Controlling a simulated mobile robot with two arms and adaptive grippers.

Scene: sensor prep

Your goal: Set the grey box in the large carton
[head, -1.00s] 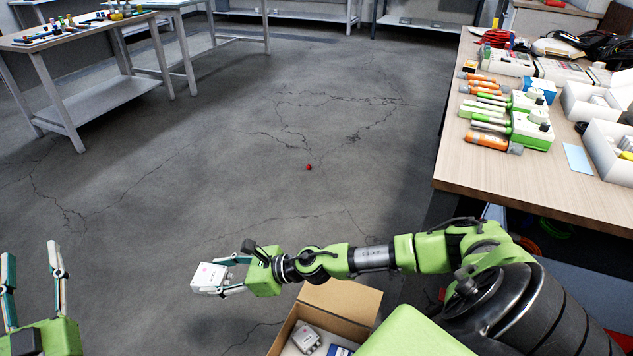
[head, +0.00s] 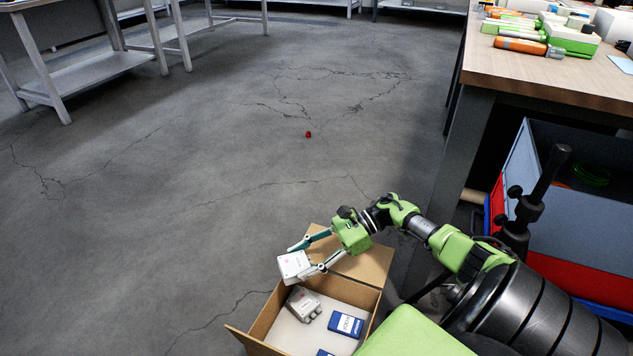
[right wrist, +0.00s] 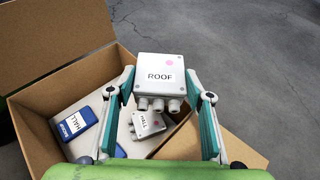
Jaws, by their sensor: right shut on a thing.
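My right gripper (head: 301,261) is shut on a light grey box (head: 293,265). In the right wrist view the grey box (right wrist: 160,70) has a ROOF label, a pink dot and several cable glands. It is held between the two fingers, above the open carton. The large brown carton (head: 350,288) stands at the bottom of the head view with its flaps open, and also shows in the right wrist view (right wrist: 90,88). Inside it lie another grey box (head: 303,304) labelled HALL and a blue item (head: 346,322). My left gripper is out of view.
A wooden-topped table (head: 550,75) with orange and green devices stands at upper right. Blue and red bins (head: 570,215) sit below it. A small red object (head: 308,134) lies on the floor. The floor left of the carton is clear.

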